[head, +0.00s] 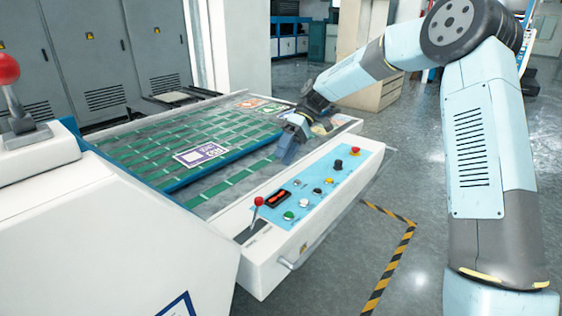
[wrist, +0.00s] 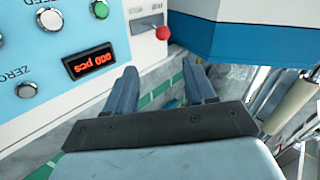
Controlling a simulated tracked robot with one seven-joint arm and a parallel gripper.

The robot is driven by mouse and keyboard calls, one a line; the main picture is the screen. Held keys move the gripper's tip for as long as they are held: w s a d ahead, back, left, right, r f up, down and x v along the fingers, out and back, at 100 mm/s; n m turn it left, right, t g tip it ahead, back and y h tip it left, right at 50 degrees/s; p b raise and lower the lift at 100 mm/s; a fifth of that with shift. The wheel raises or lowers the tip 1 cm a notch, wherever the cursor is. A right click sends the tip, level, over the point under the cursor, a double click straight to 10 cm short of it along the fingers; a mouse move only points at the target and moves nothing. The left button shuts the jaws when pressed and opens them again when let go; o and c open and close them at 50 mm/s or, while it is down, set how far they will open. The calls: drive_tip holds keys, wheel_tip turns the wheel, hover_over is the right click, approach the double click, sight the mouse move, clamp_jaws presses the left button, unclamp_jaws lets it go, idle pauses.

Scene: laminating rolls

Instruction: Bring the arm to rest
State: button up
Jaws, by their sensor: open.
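My arm reaches in from the right of the head view, bent at a high elbow. My gripper (head: 288,152) hangs low over the green-striped bed of the machine, just behind the control panel (head: 325,185). In the wrist view my gripper (wrist: 160,78) shows two blue fingers spread apart with nothing between them. Whether the fingertips touch the bed cannot be told.
The panel carries a red-knobbed lever (head: 258,201), a red display (head: 278,195) and several buttons. A purple-and-white card (head: 200,154) lies on the bed. A white housing (head: 120,235) stands at front left. Striped floor tape (head: 395,258) borders open floor at right.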

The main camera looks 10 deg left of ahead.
idle(0.3)
drive_tip(key=s+d+r+m+t+h, duration=0.2)
drive_tip(key=s+d+r+m+t, duration=0.2)
drive_tip(key=s+d+r, duration=0.4)
drive_tip(key=s+d+r+m+t+h, duration=0.2)
drive_tip(key=s+d+r+m+t, duration=0.15)
drive_tip(key=s+d, duration=0.45)
drive_tip(key=s+d+m+t+h, duration=0.1)
drive_tip(key=s+d+m+t, duration=0.4)
drive_tip(key=s+d, duration=0.8)
drive_tip(key=shift+s+d+r+t, duration=0.35)
drive_tip(key=shift+d+r, duration=0.05)
drive_tip(key=shift+d, duration=0.35)
drive_tip(key=shift+m, duration=0.25)
drive_tip(key=shift+c, duration=0.3)
